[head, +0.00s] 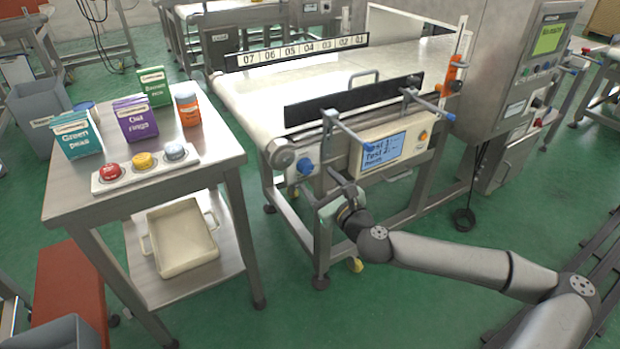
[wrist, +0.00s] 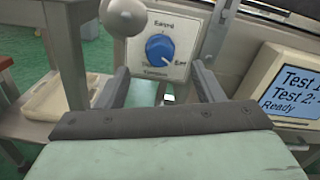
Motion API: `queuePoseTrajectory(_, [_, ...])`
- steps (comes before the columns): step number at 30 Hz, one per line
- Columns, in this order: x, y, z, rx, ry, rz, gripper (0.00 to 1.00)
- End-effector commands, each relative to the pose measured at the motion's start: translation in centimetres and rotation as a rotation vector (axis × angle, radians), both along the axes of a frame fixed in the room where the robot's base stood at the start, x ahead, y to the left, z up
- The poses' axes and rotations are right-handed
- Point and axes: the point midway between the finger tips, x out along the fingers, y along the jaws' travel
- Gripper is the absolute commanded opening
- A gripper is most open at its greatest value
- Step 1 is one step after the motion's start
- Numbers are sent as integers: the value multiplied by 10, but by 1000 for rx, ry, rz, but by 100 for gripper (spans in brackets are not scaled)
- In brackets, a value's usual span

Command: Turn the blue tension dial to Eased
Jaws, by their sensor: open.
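The blue tension dial (wrist: 159,47) sits on a pale square plate (wrist: 138,66) with printed labels, some too small to read. In the wrist view its pale mark seems to point to the lower right. The dial also shows in the head view (head: 305,166), on the near end of the conveyor frame. My gripper (wrist: 160,80) is open and empty. Its two fingers stand apart, just below and either side of the dial, not touching it as far as I can see. In the head view my gripper (head: 338,185) is below and right of the dial, partly hidden by my arm.
A grey roller end (wrist: 125,17) sticks out at the dial's upper left. A display box (head: 388,147) reading "Test 1, Test 2, Ready" is to the right. Blue-tipped clamp rods (head: 350,132) jut out above. A side table (head: 215,152) with packs stands left.

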Motion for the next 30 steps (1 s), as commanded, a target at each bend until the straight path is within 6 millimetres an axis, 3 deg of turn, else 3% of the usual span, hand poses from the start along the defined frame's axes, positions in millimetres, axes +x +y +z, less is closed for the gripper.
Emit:
queuePoseTrajectory(3, [20,13,-2,0,0,1,61])
queuePoseTrajectory(9, [40,25,-1,0,0,2,61])
queuePoseTrajectory(21, [46,29,0,0,0,1,61])
queuePoseTrajectory(26, [46,29,0,0,0,1,17])
queuePoseTrajectory(30, [46,29,0,-1,0,1,17])
